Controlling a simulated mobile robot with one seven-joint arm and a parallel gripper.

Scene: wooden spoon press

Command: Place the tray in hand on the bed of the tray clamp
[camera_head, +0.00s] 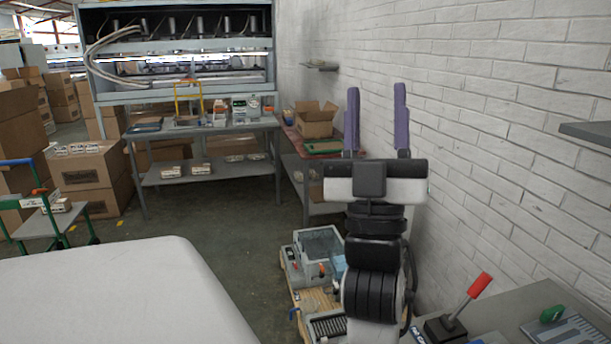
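My gripper (376,90) is raised in the centre right, its two purple fingers pointing up and standing apart. I see only the white brick wall between them, and no tray in the grip. No tray clamp can be told for sure. A lever with a red handle on a black base (446,329) stands on the grey bench at the lower right, partly cut off by the frame. A flat green item (325,147) lies on the far side table, left of the fingers; I cannot tell whether it is a tray.
A white surface (120,295) fills the lower left. Grey machine parts sit on a pallet (318,298) beside my arm. A back workbench (205,128) holds several small items. The brick wall (500,130) bounds the right, with a wall shelf (590,132). Grey floor is open in the middle.

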